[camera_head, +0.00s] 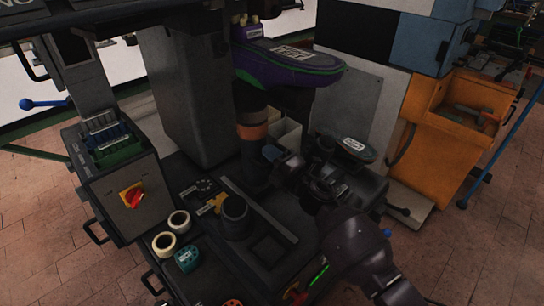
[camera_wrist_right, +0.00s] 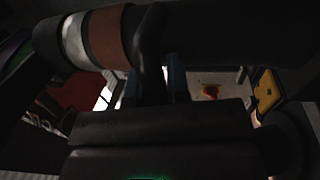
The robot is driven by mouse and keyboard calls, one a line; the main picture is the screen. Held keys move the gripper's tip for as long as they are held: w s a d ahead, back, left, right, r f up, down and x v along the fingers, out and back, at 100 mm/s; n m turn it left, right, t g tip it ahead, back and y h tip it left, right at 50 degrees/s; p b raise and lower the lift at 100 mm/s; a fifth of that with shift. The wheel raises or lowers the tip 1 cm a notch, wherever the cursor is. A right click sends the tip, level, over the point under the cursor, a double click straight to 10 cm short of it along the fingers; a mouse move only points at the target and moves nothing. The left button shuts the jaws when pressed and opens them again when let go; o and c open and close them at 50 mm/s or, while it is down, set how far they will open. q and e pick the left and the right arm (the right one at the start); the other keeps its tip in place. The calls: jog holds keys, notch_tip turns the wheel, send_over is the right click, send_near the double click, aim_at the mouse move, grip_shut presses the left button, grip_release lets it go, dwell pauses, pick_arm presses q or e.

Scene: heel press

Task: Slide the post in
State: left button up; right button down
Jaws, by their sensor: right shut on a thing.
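The post (camera_head: 253,150) is a dark upright cylinder with an orange-brown band. A purple and green shoe-shaped piece (camera_head: 290,62) with a white label sits at its top. In the right wrist view the post (camera_wrist_right: 220,32) runs across the top, with white and brown bands toward the left. My right gripper (camera_head: 274,155) is at the right side of the post and is shut on it; the contact is dark. A dark round socket (camera_head: 235,208) stands on the bench, in front and slightly left of the post's lower end. The exact gap there is unclear. My left gripper is out of view.
A metal rail (camera_head: 258,208) runs beside the socket. Two pale rolls (camera_head: 163,243) and a teal piece (camera_head: 187,258) lie at the front left. A control box with a red knob (camera_head: 132,194) stands left. An orange cabinet (camera_head: 440,140) stands right.

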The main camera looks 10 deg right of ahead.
jog(key=c, duration=1.5)
grip_release()
jog(key=shift+w+a+r, duration=0.1)
jog(key=shift+r, duration=0.1)
jog(key=shift+o, duration=1.3)
jog(key=shift+w+f, duration=0.1)
jog(key=shift+o, duration=0.7)
jog(key=shift+f, duration=0.1)
jog(key=shift+f, duration=0.1)
jog(key=p+v, duration=0.1)
jog(key=v, duration=0.9)
jog(key=shift+s+d, duration=0.2)
jog(key=shift+s, duration=0.2)
